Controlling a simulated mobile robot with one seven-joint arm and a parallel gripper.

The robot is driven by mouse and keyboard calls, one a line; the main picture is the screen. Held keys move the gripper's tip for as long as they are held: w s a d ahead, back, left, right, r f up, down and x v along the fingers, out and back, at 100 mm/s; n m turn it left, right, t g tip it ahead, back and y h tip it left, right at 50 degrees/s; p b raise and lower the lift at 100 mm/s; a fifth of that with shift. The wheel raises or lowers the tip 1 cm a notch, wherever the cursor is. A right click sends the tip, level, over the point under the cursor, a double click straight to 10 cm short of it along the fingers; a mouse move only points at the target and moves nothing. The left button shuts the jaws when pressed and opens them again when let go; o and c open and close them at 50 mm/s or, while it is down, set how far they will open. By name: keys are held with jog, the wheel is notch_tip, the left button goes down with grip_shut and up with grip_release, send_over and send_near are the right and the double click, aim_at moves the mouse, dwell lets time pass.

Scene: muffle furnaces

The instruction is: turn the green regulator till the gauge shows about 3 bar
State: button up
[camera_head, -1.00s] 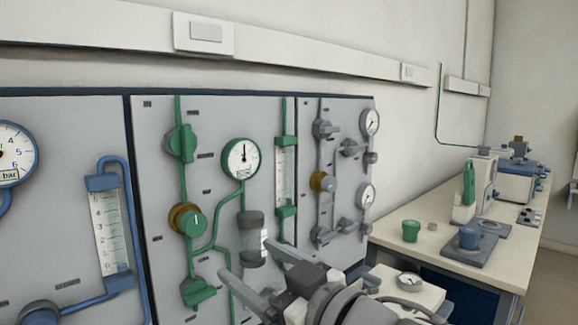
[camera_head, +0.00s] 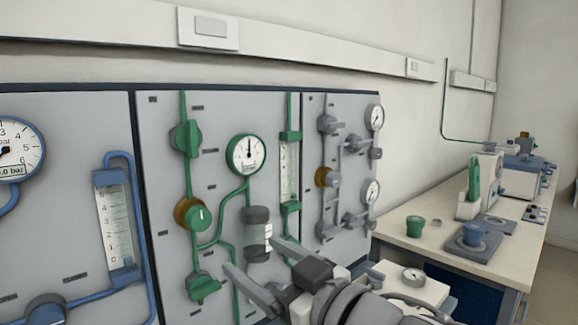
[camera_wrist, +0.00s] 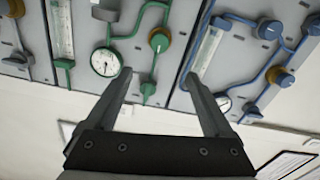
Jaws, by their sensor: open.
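The green regulator (camera_head: 200,216) is a round knob with a green face and a brass-coloured collar, on the grey panel's green pipework. In the wrist view it (camera_wrist: 159,41) shows beyond the fingers, near the top middle. The green-rimmed gauge (camera_head: 246,154) is above and right of it, its needle pointing about straight up; its numbers are too small to read. The gauge also shows in the wrist view (camera_wrist: 105,61), turned about. My gripper (camera_head: 252,255) is open and empty, low and right of the regulator in the head view, apart from it. Its fingers also show in the wrist view (camera_wrist: 157,76).
A green valve handle (camera_head: 186,138) is above the regulator and another (camera_head: 203,287) below. A clear grey-capped cylinder (camera_head: 257,235) stands out beside my gripper. Blue fittings (camera_head: 117,225) are on the left panel. A bench (camera_head: 415,240) with equipment is at right.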

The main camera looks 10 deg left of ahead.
jog(key=m+p, duration=0.1)
jog(key=m, duration=0.2)
jog(key=m+p, duration=0.1)
jog(key=p, duration=0.6)
send_near(202, 220)
jog(key=b+x, duration=0.1)
jog(key=x, duration=0.8)
jog(key=shift+c, duration=0.2)
jog(key=c, duration=1.3)
jog(key=shift+f+b, duration=0.15)
jog(key=shift+b, duration=0.2)
jog(key=shift+c, duration=0.2)
jog(key=shift+n+b, duration=0.3)
jog(key=shift+b, duration=0.1)
jog(key=o, duration=1.4)
